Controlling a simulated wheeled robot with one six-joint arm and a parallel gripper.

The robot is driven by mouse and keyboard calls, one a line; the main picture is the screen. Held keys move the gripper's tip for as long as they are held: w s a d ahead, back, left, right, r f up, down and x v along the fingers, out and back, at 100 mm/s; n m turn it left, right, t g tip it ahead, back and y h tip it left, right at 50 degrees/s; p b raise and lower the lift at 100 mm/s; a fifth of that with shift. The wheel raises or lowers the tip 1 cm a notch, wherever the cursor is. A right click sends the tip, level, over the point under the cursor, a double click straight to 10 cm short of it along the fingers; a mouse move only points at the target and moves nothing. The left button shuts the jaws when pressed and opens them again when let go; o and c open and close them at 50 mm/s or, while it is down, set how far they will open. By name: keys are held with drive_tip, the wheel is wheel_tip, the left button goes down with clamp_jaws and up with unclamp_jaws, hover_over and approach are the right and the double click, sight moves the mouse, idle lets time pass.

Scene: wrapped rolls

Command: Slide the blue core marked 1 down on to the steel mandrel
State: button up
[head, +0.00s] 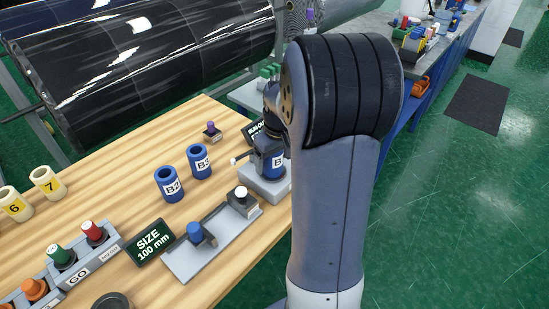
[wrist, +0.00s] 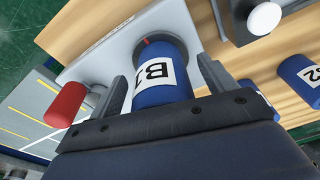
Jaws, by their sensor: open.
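The blue core marked 1 (wrist: 160,75) has a white label reading B1. It also shows in the head view (head: 268,166), partly behind my arm, standing upright on a pale block (head: 262,187). In the wrist view its far end meets a round grey collar with a red mark on the pale plate (wrist: 100,57). The steel mandrel itself is not visible; I cannot tell how much of it is inside the core. My gripper (wrist: 163,77) is open, with one finger on each side of the core. In the head view the fingers are mostly hidden.
Blue cores marked B2 (head: 168,184) and B3 (head: 199,161) stand to the left. A red handle (wrist: 66,104) lies beside the left finger. A grey tray (head: 190,262), a SIZE 100 mm sign (head: 151,242) and cream cores (head: 46,182) are on the wooden table (head: 110,190).

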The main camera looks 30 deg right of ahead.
drive_tip(key=r, duration=0.3)
drive_tip(key=s+r, duration=0.1)
drive_tip(key=r, duration=0.6)
drive_tip(key=shift+s+r, duration=0.15)
drive_tip(key=shift+r, duration=0.25)
drive_tip(key=f, duration=0.7)
drive_tip(key=w+f, duration=0.1)
drive_tip(key=f, duration=0.2)
drive_tip(key=shift+w+f, duration=0.1)
drive_tip(key=shift+f, duration=0.2)
drive_tip(key=shift+r+p, duration=0.3)
drive_tip(key=shift+f, duration=0.1)
